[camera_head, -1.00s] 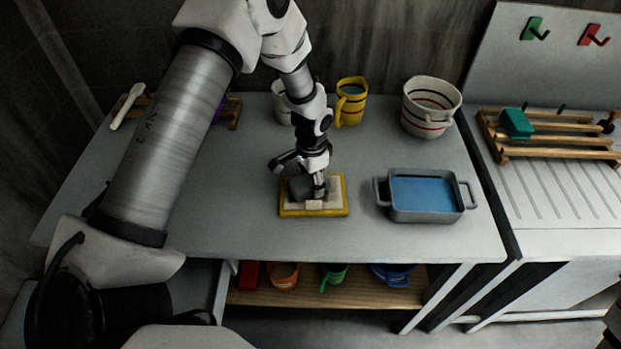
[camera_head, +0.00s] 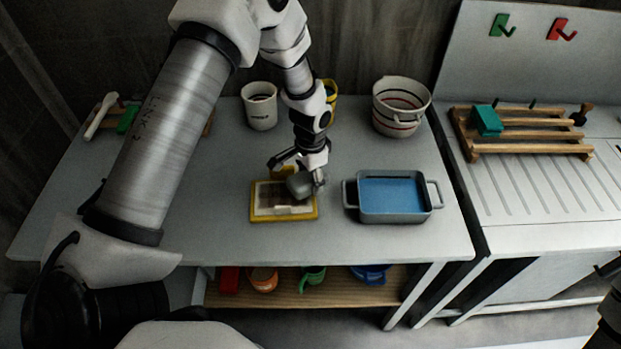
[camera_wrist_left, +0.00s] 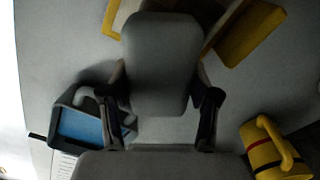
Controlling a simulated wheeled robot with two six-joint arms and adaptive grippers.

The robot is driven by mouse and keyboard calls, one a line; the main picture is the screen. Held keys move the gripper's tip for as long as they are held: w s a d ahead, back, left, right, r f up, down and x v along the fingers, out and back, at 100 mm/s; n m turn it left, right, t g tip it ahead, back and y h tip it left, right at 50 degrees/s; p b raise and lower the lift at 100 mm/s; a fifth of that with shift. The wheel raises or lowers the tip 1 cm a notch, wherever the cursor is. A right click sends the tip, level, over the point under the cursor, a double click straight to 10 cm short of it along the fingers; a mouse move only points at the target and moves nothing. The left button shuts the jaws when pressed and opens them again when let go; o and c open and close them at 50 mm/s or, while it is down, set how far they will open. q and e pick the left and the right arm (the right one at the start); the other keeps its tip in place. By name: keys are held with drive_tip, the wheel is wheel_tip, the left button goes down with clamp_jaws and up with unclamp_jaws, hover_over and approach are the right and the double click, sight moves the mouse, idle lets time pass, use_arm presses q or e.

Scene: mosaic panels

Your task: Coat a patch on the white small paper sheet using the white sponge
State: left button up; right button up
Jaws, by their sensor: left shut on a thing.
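The white small paper sheet (camera_head: 267,208) lies in a yellow-edged frame (camera_head: 254,215) on the table, with a dark grey patch (camera_head: 273,194) over much of it. My left gripper (camera_head: 306,182) is shut on a greyish block, which I take to be the white sponge (camera_head: 298,185). The sponge is over the right part of the sheet; I cannot tell if it touches. In the left wrist view, the sponge (camera_wrist_left: 160,62) sits between the fingers and hides much of the frame (camera_wrist_left: 248,35). At the right edge, part of my right arm shows, its fingers unclear.
A grey two-handled tray with blue inside (camera_head: 361,211) stands close to the right of the frame. Behind stand a white mug (camera_head: 260,112), a partly hidden yellow mug (camera_head: 331,93) and a striped basket (camera_head: 401,112). The front left table is clear.

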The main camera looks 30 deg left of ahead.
use_arm(q)
drive_tip(key=shift+s+a+r+p, duration=0.15)
drive_tip(key=shift+r+p, duration=0.15)
drive_tip(key=shift+r, duration=0.25)
drive_tip(key=shift+s+a+r+p, duration=0.1)
drive_tip(key=shift+r+p, duration=0.2)
drive_tip(key=shift+r, duration=0.25)
drive_tip(key=shift+w+d+r+p, duration=0.1)
drive_tip(key=shift+w+r+p, duration=0.05)
drive_tip(key=shift+r+p, duration=0.35)
drive_tip(key=shift+w+d+r+p, duration=0.1)
drive_tip(key=shift+r+p, duration=0.3)
drive_tip(key=shift+r, duration=0.5)
drive_tip(key=shift+s+a+r+p, duration=0.15)
drive_tip(key=shift+r+p, duration=0.1)
drive_tip(key=shift+p, duration=0.15)
